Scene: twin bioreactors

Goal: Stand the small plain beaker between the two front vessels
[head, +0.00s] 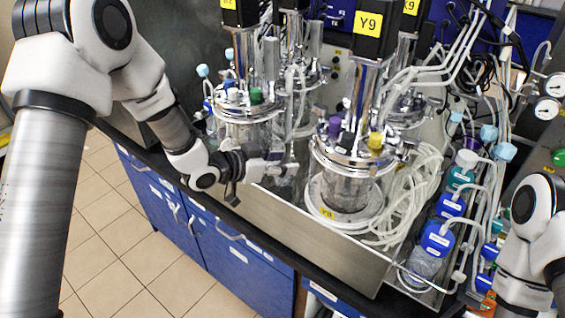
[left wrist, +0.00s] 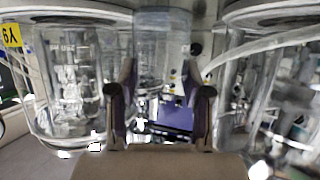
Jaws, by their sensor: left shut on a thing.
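My left gripper (head: 278,164) is between the two front vessels, low over the metal deck. In the left wrist view its two fingers (left wrist: 160,95) are shut on the small plain beaker (left wrist: 162,45), a clear cylinder. In the head view the beaker is hard to make out behind the fingers. The left front vessel (head: 247,133) has a green cap on its lid. The right front vessel (head: 345,190) has purple and yellow caps and stands on a round base. Both vessels flank the beaker in the wrist view, which is upside down. My right gripper is out of view.
Clear tubing (head: 415,195) lies coiled right of the right front vessel. Several blue-capped bottles (head: 438,238) stand farther right. Two more vessels stand behind. The metal deck's front face (head: 240,205) is above the blue cabinets (head: 240,260).

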